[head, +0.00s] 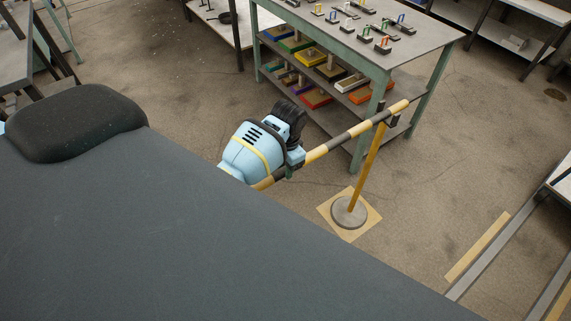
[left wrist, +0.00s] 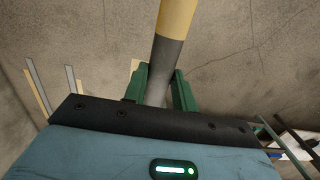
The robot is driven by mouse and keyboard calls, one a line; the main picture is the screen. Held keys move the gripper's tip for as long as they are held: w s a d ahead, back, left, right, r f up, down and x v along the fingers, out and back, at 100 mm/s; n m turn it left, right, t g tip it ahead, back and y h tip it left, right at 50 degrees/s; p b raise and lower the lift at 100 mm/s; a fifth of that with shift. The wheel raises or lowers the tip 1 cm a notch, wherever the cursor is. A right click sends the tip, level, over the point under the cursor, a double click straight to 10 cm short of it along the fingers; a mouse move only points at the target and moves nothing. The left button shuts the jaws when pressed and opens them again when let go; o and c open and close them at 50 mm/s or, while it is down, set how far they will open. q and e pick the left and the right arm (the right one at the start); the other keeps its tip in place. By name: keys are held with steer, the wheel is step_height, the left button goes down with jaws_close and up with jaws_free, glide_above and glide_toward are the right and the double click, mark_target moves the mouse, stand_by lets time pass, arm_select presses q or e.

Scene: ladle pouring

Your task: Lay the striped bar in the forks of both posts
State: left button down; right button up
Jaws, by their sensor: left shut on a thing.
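The yellow-and-black striped bar (head: 318,153) runs from lower left to upper right in the head view. My left gripper (head: 291,169) is shut on it near its lower-left part. In the left wrist view a dark stripe of the bar (left wrist: 167,60) lies between the green fingers of the left gripper (left wrist: 160,80). One yellow post (head: 368,165) stands upright on a round grey base. The bar's far end crosses at its dark fork (head: 391,121); I cannot tell whether it is seated there. The second post and my right gripper are not in view.
The post's base (head: 349,213) stands on a tan floor square (head: 328,209). Behind is a green-framed table (head: 418,40) with coloured trays on its lower shelf (head: 331,85). Tan and grey strips (head: 478,246) lie at the right. Floor around the post is clear.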

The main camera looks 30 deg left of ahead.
arm_select(q)
steer(key=c, duration=1.1)
jaws_free()
steer(key=shift+o, duration=0.2)
steer(key=shift+f, duration=0.1)
steer(key=r, duration=0.4)
steer(key=r+p, duration=0.1)
steer(key=r, duration=0.3)
steer(key=shift+w+d, duration=0.1)
steer(key=shift+w, duration=0.1)
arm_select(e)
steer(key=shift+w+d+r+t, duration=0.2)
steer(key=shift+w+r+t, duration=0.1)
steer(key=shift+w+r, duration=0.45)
